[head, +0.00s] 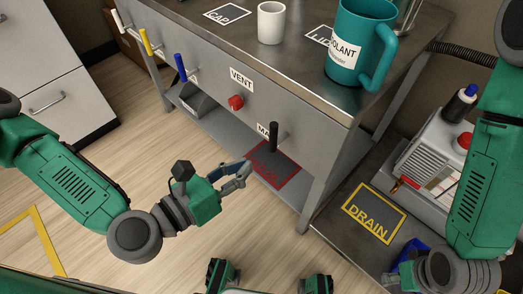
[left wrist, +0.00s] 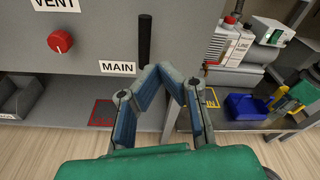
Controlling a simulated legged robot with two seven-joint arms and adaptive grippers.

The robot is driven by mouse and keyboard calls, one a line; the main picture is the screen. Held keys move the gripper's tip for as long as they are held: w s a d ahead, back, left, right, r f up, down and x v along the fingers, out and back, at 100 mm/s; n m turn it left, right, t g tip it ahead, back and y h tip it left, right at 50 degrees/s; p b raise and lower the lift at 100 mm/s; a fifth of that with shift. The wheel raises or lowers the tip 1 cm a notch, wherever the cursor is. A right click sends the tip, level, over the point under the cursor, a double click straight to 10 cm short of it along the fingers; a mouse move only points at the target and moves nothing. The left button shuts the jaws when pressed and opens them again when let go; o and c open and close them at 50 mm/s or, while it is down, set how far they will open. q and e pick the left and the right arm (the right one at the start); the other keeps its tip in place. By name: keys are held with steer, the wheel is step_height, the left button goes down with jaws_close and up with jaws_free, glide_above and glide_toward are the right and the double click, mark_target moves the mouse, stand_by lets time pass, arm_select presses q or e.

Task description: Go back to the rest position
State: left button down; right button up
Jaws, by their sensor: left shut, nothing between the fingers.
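My left gripper (head: 244,168) is shut and empty, in the air in front of the grey bench. In the left wrist view its fingertips (left wrist: 166,70) meet just below and right of the black MAIN handle (left wrist: 144,40). In the head view this upright black handle (head: 273,137) is up and right of the fingertips, with a gap in the picture. My right arm comes down the right side of the head view. Its gripper end (head: 398,279) is low at the right, small and partly cut off, so its fingers cannot be made out.
The bench front carries a red VENT knob (head: 236,102), a blue handle (head: 180,67) and a yellow handle (head: 145,41). A teal mug (head: 347,60) and a white cup (head: 271,22) stand on top. A blue bin (left wrist: 246,106) is near my right gripper.

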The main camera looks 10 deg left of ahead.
arm_select(q)
steer(key=s+d+f+m+g, duration=0.2)
steer(key=s+f+m+g, duration=0.85)
steer(key=m, duration=0.45)
steer(key=s+a+f+m+g+y, duration=0.1)
steer(key=s+a+f+m+y, duration=0.45)
steer(key=a+f+m, duration=0.35)
steer(key=w+a+r+m+y, duration=0.1)
steer(key=w+a+m+y, duration=0.2)
steer(key=a, duration=0.4)
steer(key=w+a+m+y, duration=0.1)
steer(key=a+m+y, duration=0.1)
steer(key=a+m, duration=0.4)
step_height(320, 180, up, 14)
steer(key=p, duration=1.3)
steer(key=shift+s+d+f+g+p, duration=0.15)
steer(key=shift+s+f+g+p, duration=0.05)
steer(key=shift+s+g+p, duration=0.15)
